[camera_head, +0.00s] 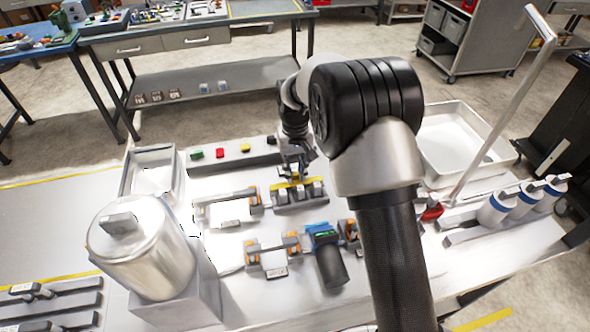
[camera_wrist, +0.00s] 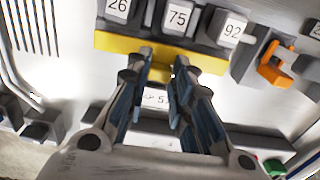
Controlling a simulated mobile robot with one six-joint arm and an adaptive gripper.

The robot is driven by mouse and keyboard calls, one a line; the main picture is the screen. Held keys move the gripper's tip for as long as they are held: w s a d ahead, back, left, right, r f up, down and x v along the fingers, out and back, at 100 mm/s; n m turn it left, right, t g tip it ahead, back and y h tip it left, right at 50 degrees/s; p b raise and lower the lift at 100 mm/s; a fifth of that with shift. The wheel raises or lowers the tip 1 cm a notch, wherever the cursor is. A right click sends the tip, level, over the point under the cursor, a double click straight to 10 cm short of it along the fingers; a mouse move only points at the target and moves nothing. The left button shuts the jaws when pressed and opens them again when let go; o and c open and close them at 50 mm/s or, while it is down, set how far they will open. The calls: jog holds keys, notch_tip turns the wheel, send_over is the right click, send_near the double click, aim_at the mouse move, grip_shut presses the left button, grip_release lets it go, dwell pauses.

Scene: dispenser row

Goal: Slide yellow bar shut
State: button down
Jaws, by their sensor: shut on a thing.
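The yellow bar (camera_head: 285,185) runs along the far side of a dark unit (camera_head: 300,197) with several blocks on the table. In the wrist view the yellow bar (camera_wrist: 118,42) lies along blocks labelled 26, 75 and 92 (camera_wrist: 231,30). My gripper (camera_head: 294,176) reaches down to the middle of the bar. In the wrist view my gripper's fingertips (camera_wrist: 160,62) are at the bar's edge, close together and shut on a part of it. The fingers hide that gripped part.
White bottles (camera_head: 525,203) stand at right. Orange-and-grey fixtures (camera_head: 267,250) sit in front.

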aim_at(297, 182)
jog(key=shift+s, duration=0.1)
jog(key=shift+s+d+p, duration=0.1)
jog(key=shift+s+p, duration=0.25)
jog(key=shift+s+d, duration=0.1)
jog(key=shift+s, duration=0.4)
jog(key=c, duration=1.4)
grip_release()
jog(key=shift+w+r, duration=0.15)
jog(key=shift+r, duration=0.2)
notch_tip(297, 182, up, 11)
jog(key=shift+r, duration=0.2)
